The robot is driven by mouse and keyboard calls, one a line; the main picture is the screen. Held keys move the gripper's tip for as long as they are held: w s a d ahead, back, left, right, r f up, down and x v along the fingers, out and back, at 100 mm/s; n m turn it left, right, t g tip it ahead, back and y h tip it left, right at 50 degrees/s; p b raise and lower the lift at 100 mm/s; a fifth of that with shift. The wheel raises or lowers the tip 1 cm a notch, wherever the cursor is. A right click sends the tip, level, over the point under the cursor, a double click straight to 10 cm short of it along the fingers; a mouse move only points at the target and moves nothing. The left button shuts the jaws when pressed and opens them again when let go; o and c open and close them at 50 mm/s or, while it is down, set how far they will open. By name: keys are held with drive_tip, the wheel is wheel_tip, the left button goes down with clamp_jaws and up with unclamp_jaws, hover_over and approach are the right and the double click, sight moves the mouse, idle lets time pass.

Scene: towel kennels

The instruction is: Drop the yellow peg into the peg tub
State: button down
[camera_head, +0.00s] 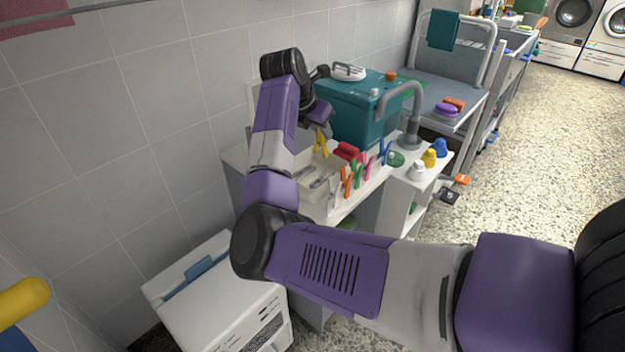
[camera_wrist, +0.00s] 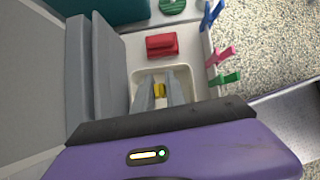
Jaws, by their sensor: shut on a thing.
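My gripper (camera_wrist: 160,92) is shut on the yellow peg (camera_head: 320,142), which hangs from the fingertips. In the wrist view, the peg (camera_wrist: 159,90) shows as a small yellow patch between the two grey fingers. Below it lies a cream tub (camera_wrist: 138,78) with rounded corners, which looks like the peg tub. The peg appears over this opening and apart from its rim; its exact height is unclear. The fingers hide part of the tub's inside. In the head view, my arm partly covers the cream containers on the worktop.
A red item (camera_wrist: 162,44) lies just beyond the tub. Coloured pegs, including a pink one (camera_wrist: 221,56) and a green one (camera_wrist: 224,79), are clipped along the worktop edge. A teal tank (camera_head: 352,112) stands behind, with a grey curved pipe (camera_head: 413,110) beside it.

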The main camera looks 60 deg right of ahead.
wheel_tip(320, 180, down, 2)
drive_tip(key=shift+f+b, duration=0.1)
drive_tip(key=shift+b, duration=0.35)
drive_tip(key=c, duration=1.3)
unclamp_jaws()
drive_tip(key=shift+p+v, duration=0.3)
drive_tip(key=shift+v, duration=3.7)
drive_tip(key=shift+d, duration=0.1)
